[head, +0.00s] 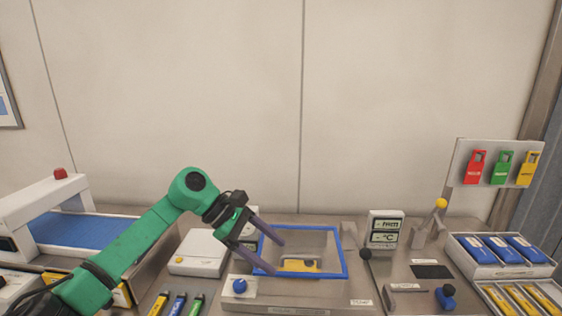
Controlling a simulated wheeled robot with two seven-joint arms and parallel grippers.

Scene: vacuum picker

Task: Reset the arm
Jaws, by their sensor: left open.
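My left arm is green and comes in from the lower left, bent at a raised elbow. Its gripper (278,254) has two dark purple fingers that are spread apart with nothing between them. The fingers point right and down, in front of the blue-framed bin (345,262). A yellow object (299,265) lies in that bin, seen just beyond the lower fingertip; I cannot tell whether they touch. My right gripper is not in view.
A conveyor with a blue belt (85,230) stands at the left. Trays (501,270) and a tag board (462,160) are far right.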

